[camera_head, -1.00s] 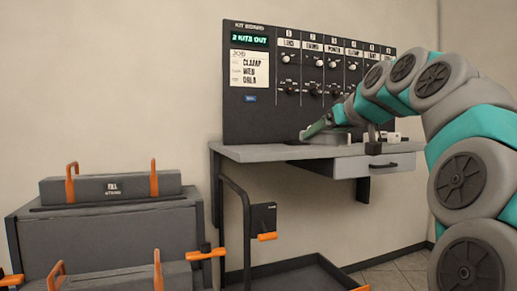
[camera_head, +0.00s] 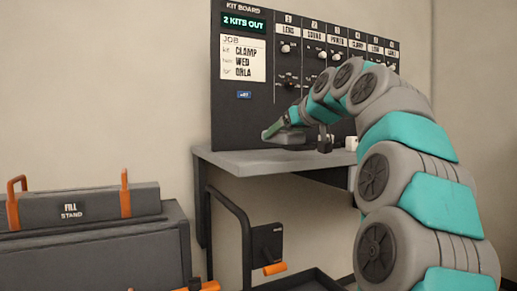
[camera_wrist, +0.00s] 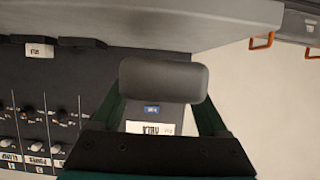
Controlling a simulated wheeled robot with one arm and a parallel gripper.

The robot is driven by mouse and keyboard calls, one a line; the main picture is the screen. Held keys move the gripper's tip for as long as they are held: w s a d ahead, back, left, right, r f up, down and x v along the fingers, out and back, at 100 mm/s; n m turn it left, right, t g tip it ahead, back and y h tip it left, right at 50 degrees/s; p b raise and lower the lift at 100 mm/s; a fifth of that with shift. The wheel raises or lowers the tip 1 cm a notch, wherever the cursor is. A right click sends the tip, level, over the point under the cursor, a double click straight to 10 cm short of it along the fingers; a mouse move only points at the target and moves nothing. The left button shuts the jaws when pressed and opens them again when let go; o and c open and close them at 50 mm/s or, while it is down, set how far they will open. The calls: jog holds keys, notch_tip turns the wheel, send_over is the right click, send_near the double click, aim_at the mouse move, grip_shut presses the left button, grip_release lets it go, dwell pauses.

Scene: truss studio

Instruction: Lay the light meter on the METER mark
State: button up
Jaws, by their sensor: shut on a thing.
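My gripper (camera_head: 273,131) is over the left part of the grey shelf, in front of the kit board. In the wrist view its two green fingers are shut on a dark grey rounded block, which I take to be the light meter (camera_wrist: 163,81). In the head view a grey shape sits just under the fingers, and I cannot tell whether it is the held block or a thing on the shelf. I cannot make out the METER mark in either view.
The shelf (camera_head: 228,161) juts out below the kit board (camera_head: 236,120), which has knobs and labels. A small white item (camera_head: 351,143) is at the shelf's right. A fill stand (camera_head: 95,208) with orange handles is at left. An orange-gripped lever (camera_head: 274,268) is below the shelf.

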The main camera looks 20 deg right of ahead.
jog(key=p, duration=0.1)
send_over(259, 157)
jog(key=shift+w+d+f, duration=0.25)
jog(key=shift+w+f, duration=0.05)
jog(key=shift+f, duration=0.15)
jog(key=shift+w+f, duration=0.1)
jog(key=shift+f, duration=1.7)
jog(key=shift+b, duration=0.3)
jog(key=shift+f, duration=0.2)
jog(key=o, duration=1.6)
jog(key=shift+c, duration=0.2)
jog(key=shift+r, duration=0.1)
